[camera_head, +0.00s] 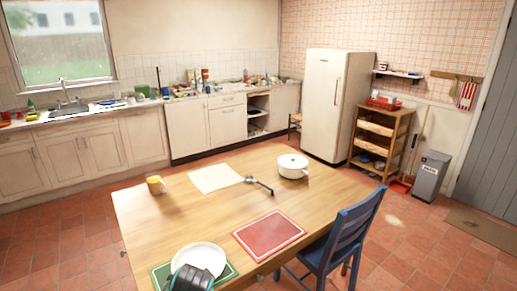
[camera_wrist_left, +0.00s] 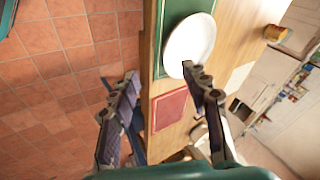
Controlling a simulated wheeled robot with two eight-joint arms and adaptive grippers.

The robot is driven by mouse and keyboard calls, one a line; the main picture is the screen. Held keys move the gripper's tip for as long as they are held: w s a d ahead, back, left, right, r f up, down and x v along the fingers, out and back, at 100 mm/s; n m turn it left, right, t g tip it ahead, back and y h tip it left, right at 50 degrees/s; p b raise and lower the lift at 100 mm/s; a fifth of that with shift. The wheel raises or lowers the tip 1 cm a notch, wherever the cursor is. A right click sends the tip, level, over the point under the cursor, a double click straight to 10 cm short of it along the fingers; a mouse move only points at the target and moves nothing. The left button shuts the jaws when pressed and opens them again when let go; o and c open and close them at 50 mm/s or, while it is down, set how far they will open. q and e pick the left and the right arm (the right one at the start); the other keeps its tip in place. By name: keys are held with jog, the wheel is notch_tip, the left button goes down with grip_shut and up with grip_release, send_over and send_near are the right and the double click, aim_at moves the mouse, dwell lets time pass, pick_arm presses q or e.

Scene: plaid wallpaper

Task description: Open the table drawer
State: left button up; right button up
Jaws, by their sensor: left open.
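The wooden table (camera_head: 215,218) fills the lower middle of the head view. Its edge and side (camera_wrist_left: 148,60) run top to bottom through the wrist view. I cannot make out the drawer front or its handle clearly in either view. My left gripper (camera_wrist_left: 160,71) is open, with its two dark fingers apart on either side of the table edge in the wrist view. Nothing shows held between them. Part of my left arm covers the plate's near side at the bottom of the head view. My right gripper is not in view.
On the table are a white plate (camera_head: 203,257) on a green mat (camera_head: 161,272), a red mat (camera_head: 268,235), a white pot (camera_head: 292,166), a ladle (camera_head: 262,186), paper (camera_head: 215,178) and a yellow mug (camera_head: 156,184). A blue chair (camera_head: 345,229) stands at the right side. Tiled floor lies left.

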pick_arm(q)
jog(key=s+a+f+n+h, duration=0.1)
jog(key=s+a+n+h, duration=0.1)
jog(key=s+n, duration=0.8)
jog(key=w+d+f+n+y, duration=0.15)
jog(key=w+d, duration=0.25)
jog(key=w, duration=0.7)
jog(key=w+d+f+y, duration=0.2)
jog(key=w+d+y, duration=0.15)
jog(key=w, duration=0.75)
jog(key=w+d+f+n+t+y, duration=0.1)
jog(key=w+d+f+n+t, duration=0.1)
jog(key=w+d+f, duration=0.65)
jog(key=n+t+y+b, duration=0.2)
jog(key=b, duration=0.1)
send_near(262, 279)
jog(key=x, duration=0.8)
jog(key=shift+a+f, duration=0.15)
jog(key=shift+f, duration=0.1)
jog(key=shift+w+a, duration=0.2)
jog(key=shift+w, duration=0.15)
grip_shut()
